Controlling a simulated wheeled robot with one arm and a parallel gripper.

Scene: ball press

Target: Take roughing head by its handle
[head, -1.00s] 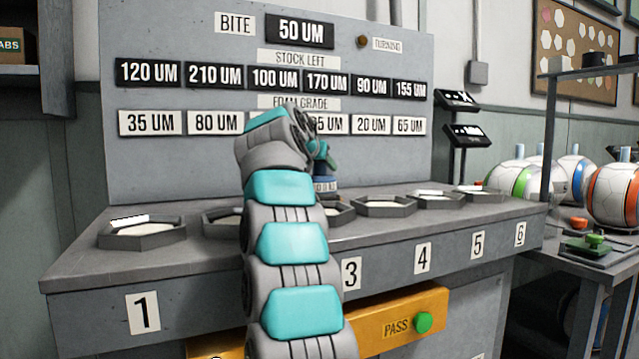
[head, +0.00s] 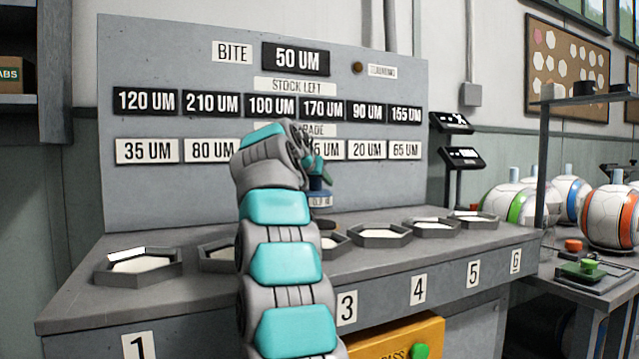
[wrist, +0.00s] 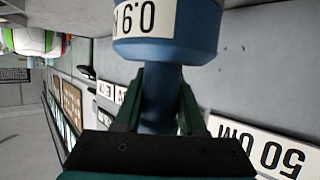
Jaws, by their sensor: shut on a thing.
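A blue head with a round blue body (wrist: 165,35) and a white label reading "0.9" fills the top of the wrist view. Its narrower blue handle (wrist: 160,100) runs down between my two dark green fingers. My gripper (wrist: 160,85) is shut on this handle. In the head view my gripper (head: 315,165) is in front of the grey panel, past the end of my arm. The blue head (head: 320,198) hangs below it, above the bench, partly hidden by my arm.
The grey bench (head: 75,300) carries a row of hexagonal trays (head: 380,238) with pale discs. Behind it stands the panel (head: 150,195) with number labels. Balls (head: 608,215) stand on a side table to the right.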

